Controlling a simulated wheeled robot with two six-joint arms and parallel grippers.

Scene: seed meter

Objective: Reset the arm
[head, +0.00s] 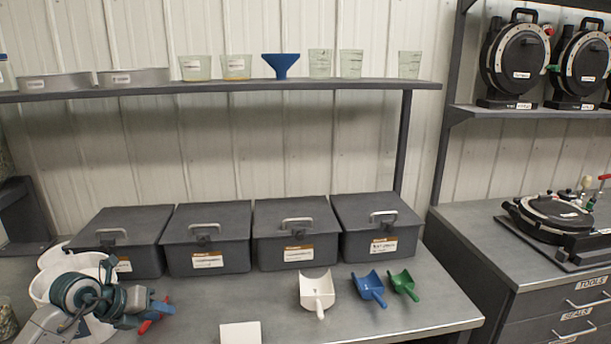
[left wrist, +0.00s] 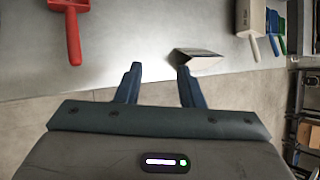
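My left arm comes in from the left in the head view, and its gripper (head: 150,303) is above the left part of the bench. In the left wrist view the two fingers of the left gripper (left wrist: 157,76) are apart, with nothing between them but bare bench beyond. A red scoop (left wrist: 72,30) lies to the left of the fingers in that view; in the head view the gripper partly hides it. My right gripper is in neither view.
A folded white card (head: 240,333) stands near the bench's front edge. White (head: 317,290), blue (head: 369,288) and green (head: 404,284) scoops lie to its right. Several lidded dark bins (head: 206,238) line the back. A shelf (head: 300,85) with cups hangs above.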

